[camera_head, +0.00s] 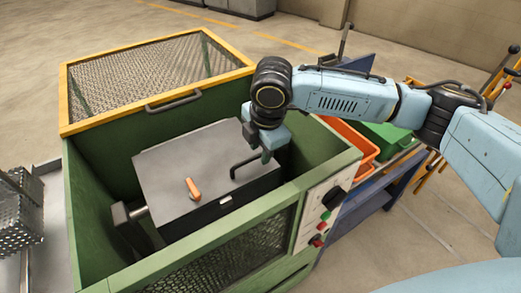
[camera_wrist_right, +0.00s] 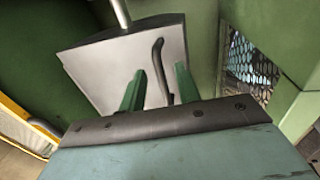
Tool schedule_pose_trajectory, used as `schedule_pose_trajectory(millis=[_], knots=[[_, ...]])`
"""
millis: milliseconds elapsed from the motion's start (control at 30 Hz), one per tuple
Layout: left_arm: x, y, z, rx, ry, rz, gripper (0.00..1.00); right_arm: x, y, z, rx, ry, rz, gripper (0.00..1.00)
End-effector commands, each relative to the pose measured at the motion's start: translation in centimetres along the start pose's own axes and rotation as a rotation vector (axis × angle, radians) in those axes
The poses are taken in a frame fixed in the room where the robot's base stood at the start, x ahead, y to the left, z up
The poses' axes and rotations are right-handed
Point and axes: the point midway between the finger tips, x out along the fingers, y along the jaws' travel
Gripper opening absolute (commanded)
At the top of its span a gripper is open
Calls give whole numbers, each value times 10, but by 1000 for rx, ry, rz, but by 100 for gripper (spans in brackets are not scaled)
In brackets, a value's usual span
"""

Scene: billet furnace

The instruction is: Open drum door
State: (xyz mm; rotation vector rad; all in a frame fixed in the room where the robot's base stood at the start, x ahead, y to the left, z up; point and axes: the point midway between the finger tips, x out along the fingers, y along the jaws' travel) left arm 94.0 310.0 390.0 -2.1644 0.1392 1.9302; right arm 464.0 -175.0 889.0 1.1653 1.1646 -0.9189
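The drum (camera_head: 225,210) sits inside the green machine, its flat grey door (camera_head: 175,165) facing up and closed. An orange latch (camera_head: 193,189) lies on the door. A black bar handle (camera_head: 243,165) is on the door's right part. My right gripper (camera_head: 262,150) is at the handle's far end. In the right wrist view its two green fingers (camera_wrist_right: 159,70) are apart, and the handle (camera_wrist_right: 158,58) shows between them. Whether they touch it I cannot tell. The orange latch is not visible in the wrist view. My left gripper is not in view.
The machine's yellow-framed mesh lid (camera_head: 150,75) stands open at the back. Green walls (camera_head: 90,190) surround the drum closely. A control panel (camera_head: 322,212) is at the front right corner. Orange (camera_head: 355,150) and green (camera_head: 388,138) bins stand to the right, a perforated metal basket (camera_head: 18,210) at left.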

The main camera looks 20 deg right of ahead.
Motion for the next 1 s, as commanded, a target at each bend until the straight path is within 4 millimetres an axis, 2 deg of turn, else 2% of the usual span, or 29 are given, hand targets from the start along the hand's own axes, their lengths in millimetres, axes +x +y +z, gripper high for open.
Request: schedule_pose_trajectory(millis=[300, 567, 1000], knots=[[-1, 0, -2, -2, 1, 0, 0, 2, 0, 0, 0, 0, 1, 33], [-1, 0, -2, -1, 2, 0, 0, 2, 0, 0, 0, 0, 1, 0], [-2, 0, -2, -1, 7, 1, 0, 1, 0, 0, 0, 0, -3, 0]])
